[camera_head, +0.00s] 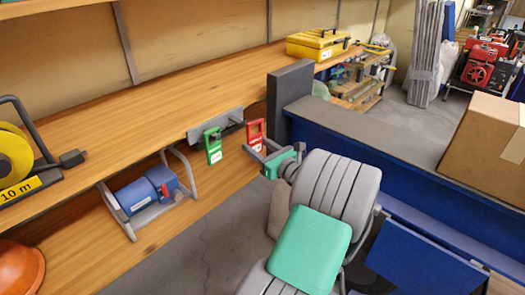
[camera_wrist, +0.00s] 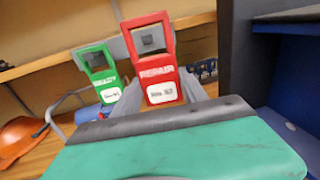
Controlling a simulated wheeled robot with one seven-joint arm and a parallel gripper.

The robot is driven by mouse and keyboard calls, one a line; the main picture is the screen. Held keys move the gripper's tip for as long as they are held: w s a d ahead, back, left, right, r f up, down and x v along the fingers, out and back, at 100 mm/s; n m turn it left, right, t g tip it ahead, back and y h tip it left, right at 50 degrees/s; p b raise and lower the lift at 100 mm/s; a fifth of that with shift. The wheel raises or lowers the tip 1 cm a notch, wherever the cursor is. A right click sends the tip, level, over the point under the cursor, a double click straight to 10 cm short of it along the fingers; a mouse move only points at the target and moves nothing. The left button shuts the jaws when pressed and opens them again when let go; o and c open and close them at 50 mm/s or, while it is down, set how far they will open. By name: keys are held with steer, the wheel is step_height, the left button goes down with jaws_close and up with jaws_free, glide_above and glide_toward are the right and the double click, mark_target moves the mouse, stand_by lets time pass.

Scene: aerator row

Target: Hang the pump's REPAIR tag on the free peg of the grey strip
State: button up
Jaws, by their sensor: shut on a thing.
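The red REPAIR tag (camera_head: 256,135) is held upright at the tip of my gripper (camera_head: 263,152). In the wrist view the tag (camera_wrist: 158,72) stands between the fingers of my gripper (camera_wrist: 165,98), its square window at the top. The grey strip (camera_head: 228,118) is fixed at the shelf's front edge. A green READY tag (camera_head: 213,148) hangs at its left part; it also shows in the wrist view (camera_wrist: 102,77). The red tag is right of the green one and looks apart from the strip. I cannot make out the free peg. The blue pump (camera_head: 148,193) sits on the lower shelf.
A yellow reel (camera_head: 12,160) and a yellow toolbox (camera_head: 318,44) stand on the upper shelf. An orange bowl-like thing (camera_head: 20,268) is at the lower left. A dark upright panel (camera_head: 290,95) and a blue-sided counter (camera_head: 400,165) bound the right side, with a cardboard box (camera_head: 485,140).

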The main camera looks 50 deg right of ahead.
steer(key=w+f, duration=0.1)
steer(key=w, duration=0.5)
steer(key=shift+w+a+b, duration=0.15)
steer(key=shift+w+b, duration=0.2)
stand_by(0.3)
steer(key=shift+f, duration=0.2)
stand_by(0.4)
steer(key=o, duration=1.3)
steer(key=shift+c, duration=0.5)
steer(key=shift+s+p, duration=1.6)
steer(key=shift+s, duration=2.9)
